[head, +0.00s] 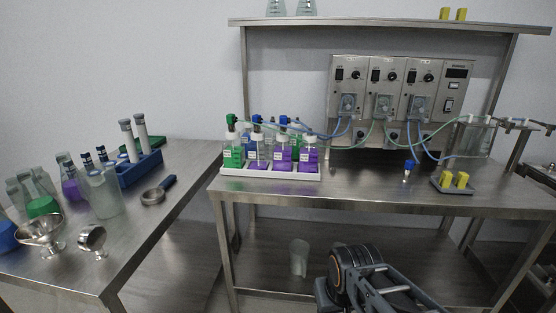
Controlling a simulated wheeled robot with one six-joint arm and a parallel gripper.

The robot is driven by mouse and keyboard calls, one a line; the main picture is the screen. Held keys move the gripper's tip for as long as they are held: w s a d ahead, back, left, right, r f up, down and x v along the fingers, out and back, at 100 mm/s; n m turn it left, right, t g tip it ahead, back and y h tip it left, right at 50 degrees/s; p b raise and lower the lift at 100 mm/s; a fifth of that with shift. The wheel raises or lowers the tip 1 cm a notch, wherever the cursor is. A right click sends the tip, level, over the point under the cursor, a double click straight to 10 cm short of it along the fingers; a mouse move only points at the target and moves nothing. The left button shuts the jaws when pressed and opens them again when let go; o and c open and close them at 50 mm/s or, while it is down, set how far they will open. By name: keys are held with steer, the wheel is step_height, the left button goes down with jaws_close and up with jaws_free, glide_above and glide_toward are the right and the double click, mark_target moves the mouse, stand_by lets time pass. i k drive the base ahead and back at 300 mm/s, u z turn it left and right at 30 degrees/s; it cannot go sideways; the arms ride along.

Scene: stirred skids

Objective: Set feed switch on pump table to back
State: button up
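The pump unit (362,62) is a grey metal panel on the back of the pump table (350,188). Three pump modules sit side by side, each with a dark rocker switch, such as the left one (339,74), a round black knob (356,75) and a pump head with tubing. A control section at the right has a dark display (457,73) and small switches, one of them lower down (449,105). The labels are too small to read, so I cannot tell which switch is the feed switch or how it is set. My arm shows at the bottom, but my gripper is out of view.
A white tray (270,175) of green- and purple-filled bottles stands at the table's left. A small blue-capped vial (408,170) and a dark tray with yellow blocks (440,187) are at the right. Blue and green tubes hang before the panel. A side table (150,225) holds glassware.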

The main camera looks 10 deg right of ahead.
mark_target(448, 105)
steer(key=z, duration=1.3)
